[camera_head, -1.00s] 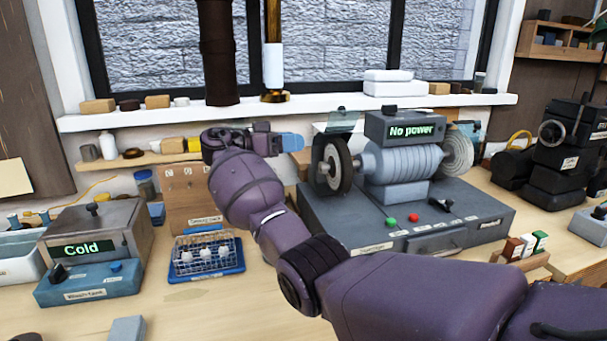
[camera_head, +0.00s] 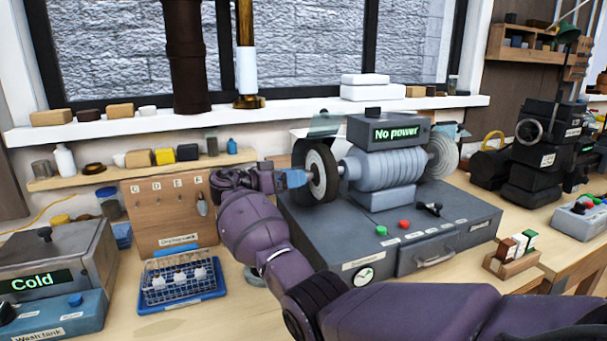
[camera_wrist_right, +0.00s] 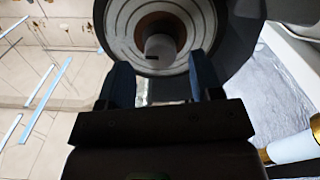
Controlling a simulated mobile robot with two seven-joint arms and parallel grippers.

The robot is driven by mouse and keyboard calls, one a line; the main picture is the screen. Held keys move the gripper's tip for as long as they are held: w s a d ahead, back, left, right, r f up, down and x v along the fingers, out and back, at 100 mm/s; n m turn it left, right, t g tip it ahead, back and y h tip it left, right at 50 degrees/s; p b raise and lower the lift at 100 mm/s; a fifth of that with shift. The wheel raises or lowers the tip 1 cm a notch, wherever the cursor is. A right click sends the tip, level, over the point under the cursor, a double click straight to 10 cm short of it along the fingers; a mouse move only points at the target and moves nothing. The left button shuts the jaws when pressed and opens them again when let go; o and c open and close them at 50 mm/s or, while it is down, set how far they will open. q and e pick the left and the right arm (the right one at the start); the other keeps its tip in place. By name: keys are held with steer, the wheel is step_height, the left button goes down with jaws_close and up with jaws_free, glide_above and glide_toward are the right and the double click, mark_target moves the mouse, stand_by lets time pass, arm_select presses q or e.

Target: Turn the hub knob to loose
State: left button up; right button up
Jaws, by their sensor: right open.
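The bench grinder (camera_head: 390,220) stands on the bench with a pale-rimmed wheel (camera_head: 322,168) on its left side. My right gripper (camera_head: 294,178) is at the outer face of that wheel, and the hub there is hidden behind it in the head view. The right wrist view shows the wheel's ringed face (camera_wrist_right: 195,25) with a brown ring and a pale round hub knob (camera_wrist_right: 161,48) at its centre. The blue fingers of the right gripper (camera_wrist_right: 163,78) are apart, one on each side below the knob in the picture. I cannot tell whether they touch it.
A "No power" display (camera_head: 390,132) sits on top of the grinder. A blue tray with a wire basket (camera_head: 180,280) and a pegboard stand (camera_head: 165,215) are to the left of my arm. A small block rack (camera_head: 512,262) is at the right.

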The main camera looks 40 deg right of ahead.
steer(key=shift+x, duration=1.25)
steer(key=shift+f, duration=0.1)
steer(key=c, duration=0.9)
